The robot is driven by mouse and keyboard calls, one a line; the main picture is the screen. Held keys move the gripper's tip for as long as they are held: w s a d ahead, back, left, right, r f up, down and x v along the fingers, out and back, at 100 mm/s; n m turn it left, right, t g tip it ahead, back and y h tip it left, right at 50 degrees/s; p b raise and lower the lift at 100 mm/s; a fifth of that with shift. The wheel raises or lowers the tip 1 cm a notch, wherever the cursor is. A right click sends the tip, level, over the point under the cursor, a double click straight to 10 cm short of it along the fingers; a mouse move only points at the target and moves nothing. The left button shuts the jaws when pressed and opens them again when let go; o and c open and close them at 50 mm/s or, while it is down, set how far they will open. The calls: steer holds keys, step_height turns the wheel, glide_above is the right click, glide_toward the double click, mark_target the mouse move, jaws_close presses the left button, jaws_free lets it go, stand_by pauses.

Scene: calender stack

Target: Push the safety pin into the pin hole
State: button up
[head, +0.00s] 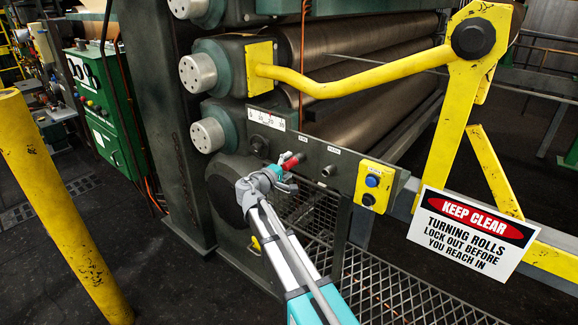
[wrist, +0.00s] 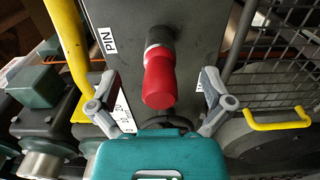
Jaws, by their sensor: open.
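The safety pin shows a red handle (head: 292,161) at the grey panel (head: 318,158), just past my gripper (head: 277,178). In the wrist view the red handle (wrist: 158,85) sticks out of a dark socket with a grey collar (wrist: 158,40), beside a label reading PIN (wrist: 108,40). The hole itself is hidden by the pin, and I cannot tell how deep the pin sits. My gripper (wrist: 160,97) is open, with one finger on each side of the handle and visible gaps between.
A round metal fitting (head: 328,170) projects from the panel right of the pin. A yellow button box (head: 374,186) sits farther right. The large rolls (head: 360,55) and yellow lever arm (head: 350,83) are above. Mesh guarding (head: 312,213) lies below. A yellow post (head: 62,205) stands left.

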steer(key=shift+v, duration=3.55)
steer(key=s+d+f+m+g+y+p, duration=0.1)
steer(key=s+d+f+m+g+p, duration=0.2)
steer(key=d, duration=0.6)
steer(key=s+d+f+m+g+y, duration=0.1)
steer(key=s+d+f+m+g, duration=0.2)
steer(key=s+d+f+g, duration=0.45)
steer(key=s+d+m+g+y+p, duration=0.2)
steer(key=s+d+y, duration=0.1)
steer(key=s, duration=0.3)
steer(key=s+d+f+m+g+y+p, duration=0.1)
steer(key=s+d+m+y+p, duration=0.1)
steer(key=s+y, duration=0.4)
steer(key=shift+s+d+g, duration=0.35)
steer(key=shift+s+d, duration=0.4)
